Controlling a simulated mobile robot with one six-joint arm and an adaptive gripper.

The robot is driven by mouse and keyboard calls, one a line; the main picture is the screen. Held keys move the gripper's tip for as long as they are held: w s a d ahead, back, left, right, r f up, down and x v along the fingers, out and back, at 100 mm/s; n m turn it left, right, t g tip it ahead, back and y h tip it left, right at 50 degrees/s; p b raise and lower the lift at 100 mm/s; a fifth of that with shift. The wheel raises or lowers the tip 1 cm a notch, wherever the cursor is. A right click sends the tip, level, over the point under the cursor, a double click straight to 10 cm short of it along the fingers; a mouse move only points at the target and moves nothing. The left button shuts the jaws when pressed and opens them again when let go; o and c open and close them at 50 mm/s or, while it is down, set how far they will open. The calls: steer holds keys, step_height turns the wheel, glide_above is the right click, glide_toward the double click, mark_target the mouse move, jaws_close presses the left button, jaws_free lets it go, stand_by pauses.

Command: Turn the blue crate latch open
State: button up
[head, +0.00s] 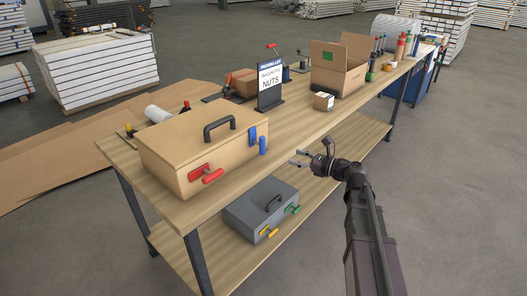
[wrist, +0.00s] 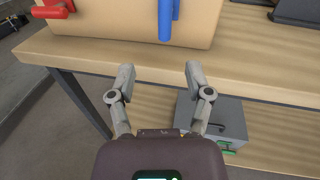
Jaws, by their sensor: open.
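The tan crate (head: 174,155) stands on the workbench top at the left, with a dark handle on its lid. Its blue latch (head: 253,136) is at the right end of the front face, with a blue handle (head: 263,146) pointing down. In the wrist view the blue latch handle (wrist: 165,22) hangs at top centre, beyond the fingers. A red latch (head: 203,173) is at the left of the same face. My gripper (head: 296,158) is open and empty, in front of the bench edge, right of the blue latch and apart from it. It also shows in the wrist view (wrist: 159,75).
A grey crate (head: 245,212) with yellow and green latches is on the lower shelf (head: 322,183). A sign (head: 270,88), a small carton (head: 324,102) and an open carton (head: 338,74) stand further along the bench. Bare bench top lies right of the tan crate.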

mark_target(263, 144)
steer(key=shift+w+d+r+m, duration=0.15)
steer(key=shift+w+r+m, duration=0.1)
steer(key=shift+m, duration=0.15)
steer(key=x, duration=1.4)
steer(key=shift+r, duration=0.2)
jaws_close()
steer(key=shift+d, duration=0.15)
